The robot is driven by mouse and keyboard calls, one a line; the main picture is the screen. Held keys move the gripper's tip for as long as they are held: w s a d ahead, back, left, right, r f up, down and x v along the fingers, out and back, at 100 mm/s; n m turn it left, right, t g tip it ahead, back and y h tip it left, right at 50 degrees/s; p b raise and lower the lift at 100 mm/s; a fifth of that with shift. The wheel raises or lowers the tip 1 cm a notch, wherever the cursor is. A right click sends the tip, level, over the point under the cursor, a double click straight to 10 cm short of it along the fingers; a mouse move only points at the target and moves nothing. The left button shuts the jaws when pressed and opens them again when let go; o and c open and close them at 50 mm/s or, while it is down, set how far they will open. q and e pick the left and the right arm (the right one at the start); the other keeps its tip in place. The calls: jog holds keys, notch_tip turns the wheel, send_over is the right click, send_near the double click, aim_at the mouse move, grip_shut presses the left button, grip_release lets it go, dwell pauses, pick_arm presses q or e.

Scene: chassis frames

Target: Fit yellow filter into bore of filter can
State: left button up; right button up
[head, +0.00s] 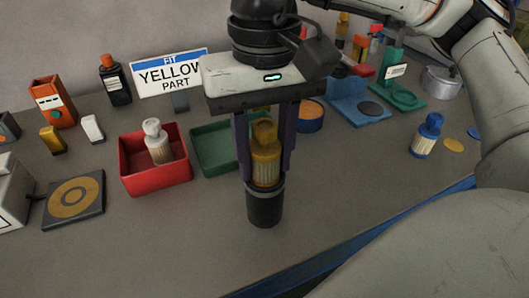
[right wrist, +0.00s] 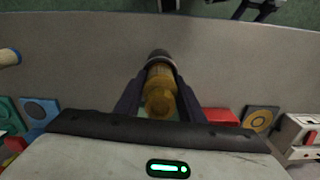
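The yellow filter (head: 265,166) stands upright between the fingers of my right gripper (head: 266,165), with a finger close against each side. The right gripper looks shut on it. The black filter can (head: 265,207) stands upright on the table directly below. The filter's lower end is at the can's mouth and looks lined up with it; how deep it sits in the bore is hidden. The right wrist view also shows the yellow filter (right wrist: 160,92) between the fingers, with the dark can (right wrist: 159,57) beyond it.
A red bin (head: 155,183) holding a white-capped filter (head: 157,142) and a green tray (head: 212,152) stand to the left and behind. A blue-capped filter (head: 427,136) stands at right. A sign (head: 170,74) reads "FIT YELLOW PART". The table front is clear.

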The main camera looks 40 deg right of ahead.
jog(key=o, duration=0.4)
jog(key=shift+c, duration=0.2)
pick_arm(q)
jog(key=shift+s+a, duration=0.1)
jog(key=shift+s, duration=0.1)
jog(key=shift+s, duration=0.1)
pick_arm(e)
jog(key=shift+r, duration=0.15)
jog(key=shift+r+p, duration=0.3)
jog(key=shift+p, duration=0.2)
notch_tip(320, 180, up, 11)
jog(key=shift+r+p, duration=0.1)
jog(key=shift+p, duration=0.95)
jog(key=shift+r, duration=0.55)
pick_arm(q)
jog(key=shift+w+a+r, duration=0.1)
jog(key=shift+r, duration=0.5)
jog(key=shift+w+a+r, duration=0.1)
jog(key=shift+r, duration=0.5)
jog(key=shift+s+f, duration=0.15)
jog(key=shift+s, duration=0.05)
